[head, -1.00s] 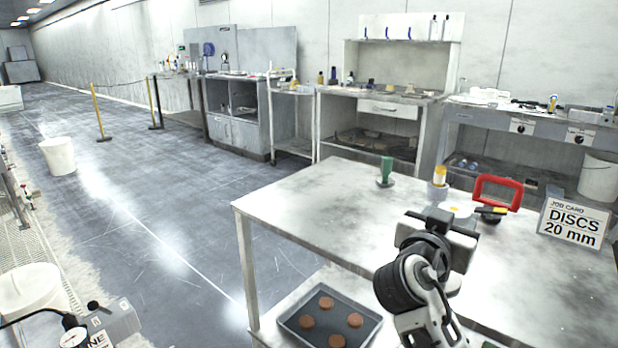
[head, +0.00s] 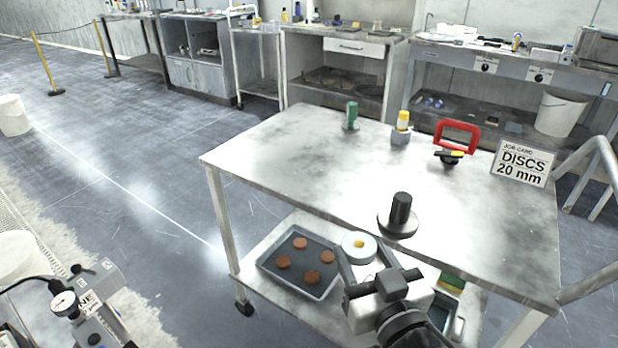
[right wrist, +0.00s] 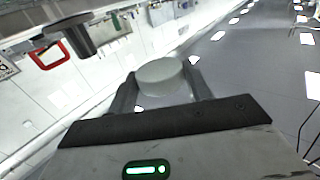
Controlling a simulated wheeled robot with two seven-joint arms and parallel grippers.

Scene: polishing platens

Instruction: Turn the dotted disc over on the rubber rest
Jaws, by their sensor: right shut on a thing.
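In the right wrist view the disc (right wrist: 160,76) shows a plain grey face between the two fingers. A black upright cylinder on a round grey base (head: 398,228), seemingly the rubber rest, stands near the table's front edge, beyond and right of the disc. It holds no disc.
The metal table (head: 290,150) carries a green-handled tool (head: 351,115), a yellow-topped pot (head: 401,133), a red-handled tool (head: 456,136) and a job card (head: 520,163). A tray (head: 268,262) of brown discs lies on the lower shelf. The table's middle is clear.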

